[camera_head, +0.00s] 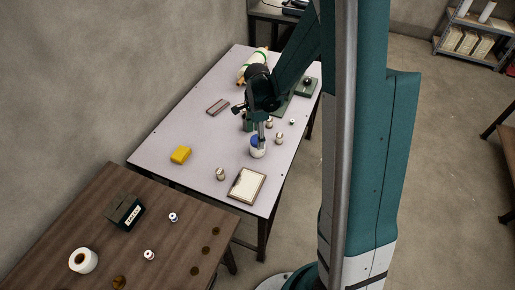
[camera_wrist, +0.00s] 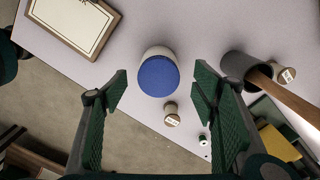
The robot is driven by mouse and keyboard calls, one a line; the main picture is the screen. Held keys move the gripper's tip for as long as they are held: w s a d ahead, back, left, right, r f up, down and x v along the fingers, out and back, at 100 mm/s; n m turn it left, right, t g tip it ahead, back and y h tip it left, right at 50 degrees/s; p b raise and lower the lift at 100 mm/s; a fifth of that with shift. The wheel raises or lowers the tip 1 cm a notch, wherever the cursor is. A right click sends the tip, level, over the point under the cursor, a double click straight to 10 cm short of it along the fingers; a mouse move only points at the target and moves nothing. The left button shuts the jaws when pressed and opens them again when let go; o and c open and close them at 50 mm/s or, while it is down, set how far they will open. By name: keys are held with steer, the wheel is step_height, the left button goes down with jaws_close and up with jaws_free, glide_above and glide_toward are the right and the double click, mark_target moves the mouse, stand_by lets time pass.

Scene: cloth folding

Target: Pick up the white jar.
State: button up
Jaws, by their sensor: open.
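The white jar (camera_head: 258,152) with a blue lid stands on the light table (camera_head: 205,135) near its right edge. In the wrist view the jar (camera_wrist: 157,54) shows mostly its blue lid, ahead of the fingertips and roughly centred between them.
A small labelled pot (camera_wrist: 172,116) stands close to the jar. A dark cup with a wooden handle (camera_wrist: 240,66) is right of the jar. The table's left part is mostly clear.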

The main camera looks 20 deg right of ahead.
steer(key=shift+f, duration=0.1)
steer(key=shift+f, duration=1.2)
steer(key=shift+s+d+f+b, duration=0.1)
steer(key=shift+f+b, duration=0.4)
steer(key=shift+f, duration=0.85)
steer(key=shift+d+f+b, duration=0.1)
steer(key=shift+f+b, duration=0.4)
steer(key=shift+f, duration=0.8)
steer(key=shift+c, duration=0.3)
steer(key=c, duration=1.1)
